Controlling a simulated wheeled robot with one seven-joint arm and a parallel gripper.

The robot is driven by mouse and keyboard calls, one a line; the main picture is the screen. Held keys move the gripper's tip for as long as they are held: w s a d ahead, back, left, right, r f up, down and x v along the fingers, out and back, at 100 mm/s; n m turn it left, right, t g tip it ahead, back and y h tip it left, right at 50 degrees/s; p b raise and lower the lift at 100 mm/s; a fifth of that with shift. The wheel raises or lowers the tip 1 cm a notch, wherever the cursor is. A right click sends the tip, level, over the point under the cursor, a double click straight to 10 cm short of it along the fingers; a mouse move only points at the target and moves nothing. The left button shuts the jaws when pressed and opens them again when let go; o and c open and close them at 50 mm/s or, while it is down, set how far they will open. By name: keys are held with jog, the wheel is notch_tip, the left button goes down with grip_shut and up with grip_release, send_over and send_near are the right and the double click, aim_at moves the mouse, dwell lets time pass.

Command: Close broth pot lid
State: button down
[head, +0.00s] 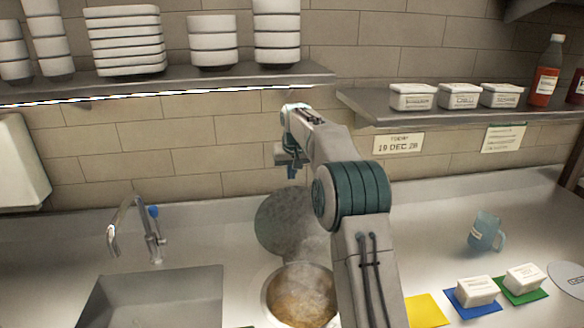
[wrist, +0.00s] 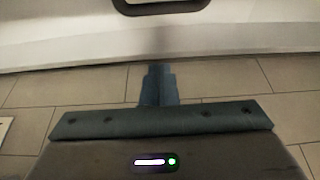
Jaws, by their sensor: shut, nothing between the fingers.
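The broth pot (head: 300,296) is set in the counter at the lower middle of the head view, open, with brown steaming broth inside. Its round grey lid (head: 283,222) stands raised behind the opening, near the tiled wall. My gripper (head: 292,173) is above the lid in the head view and appears apart from it. In the wrist view my gripper (wrist: 157,80) is shut and empty, with the wall tiles behind it. My arm hides the right side of the pot.
A sink (head: 150,300) with a tap (head: 135,228) lies to the left. A blue mug (head: 486,232) and small white containers on coloured mats are to the right. Shelves with bowls (head: 126,40) and white tubs (head: 413,97) run along the wall.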

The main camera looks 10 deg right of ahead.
aim_at(293, 191)
jog(key=shift+s+f+p, duration=0.25)
jog(key=shift+s+f, duration=0.1)
jog(key=shift+f, duration=0.5)
jog(key=shift+s+f+p, duration=0.25)
jog(key=shift+s+f, duration=0.1)
jog(key=shift+f, duration=0.55)
jog(key=shift+s+f+p, duration=0.25)
jog(key=shift+s+f, duration=0.1)
jog(key=shift+f, duration=0.5)
jog(key=shift+s+f+b, duration=0.1)
jog(key=shift+b, duration=0.3)
